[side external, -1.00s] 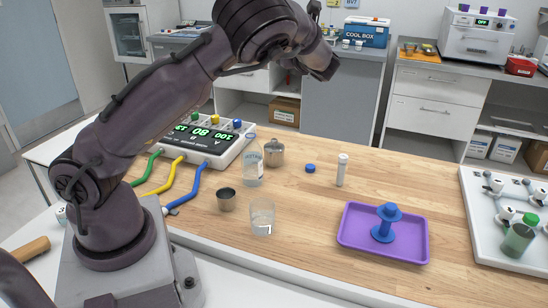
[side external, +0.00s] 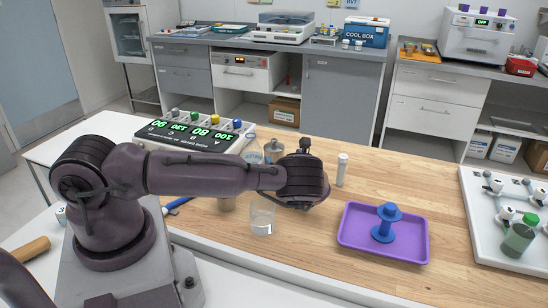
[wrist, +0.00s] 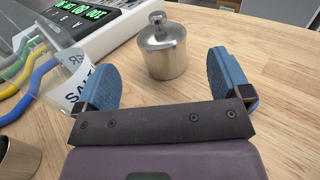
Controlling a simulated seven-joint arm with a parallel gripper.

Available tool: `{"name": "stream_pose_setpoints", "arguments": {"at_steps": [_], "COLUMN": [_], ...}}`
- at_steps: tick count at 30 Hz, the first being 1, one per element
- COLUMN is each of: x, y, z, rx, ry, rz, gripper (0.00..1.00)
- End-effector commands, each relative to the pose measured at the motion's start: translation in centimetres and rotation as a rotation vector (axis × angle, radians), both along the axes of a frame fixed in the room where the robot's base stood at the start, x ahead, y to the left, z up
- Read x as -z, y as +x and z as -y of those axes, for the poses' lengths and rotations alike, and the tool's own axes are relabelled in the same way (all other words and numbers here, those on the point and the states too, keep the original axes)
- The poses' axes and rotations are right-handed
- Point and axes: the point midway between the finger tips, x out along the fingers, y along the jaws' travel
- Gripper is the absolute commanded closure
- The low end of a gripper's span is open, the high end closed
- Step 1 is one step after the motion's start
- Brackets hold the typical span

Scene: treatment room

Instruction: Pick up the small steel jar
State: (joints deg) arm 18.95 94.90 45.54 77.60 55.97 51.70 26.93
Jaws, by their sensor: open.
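The small steel jar (wrist: 162,52) has a lid with a round knob and stands upright on the wooden table. In the wrist view it is ahead of my gripper (wrist: 165,82), roughly midway between the two blue-padded fingers. The fingers are open, with nothing between them but bare table. In the side view the steel jar (side external: 273,151) shows behind my forearm, its lower part hidden. My fingers are hidden there behind my wrist.
A clear labelled bottle (wrist: 72,84) stands close beside the left finger. A white-capped tube (side external: 342,169) and a purple tray (side external: 350,238) are to the right.

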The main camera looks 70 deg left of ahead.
Motion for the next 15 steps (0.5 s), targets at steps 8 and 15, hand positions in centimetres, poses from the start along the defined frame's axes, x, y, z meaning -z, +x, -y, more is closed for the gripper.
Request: {"name": "stream_pose_setpoints", "arguments": {"at_steps": [8, 15], "x": [1.2, 1.1], "y": [0.0, 0.0], "z": [-1.4, -5.1], "rx": [-0.001, -0.003], "ry": [0.000, 0.002], "rz": [0.001, -0.001], "gripper": [0.04, 0.04]}}
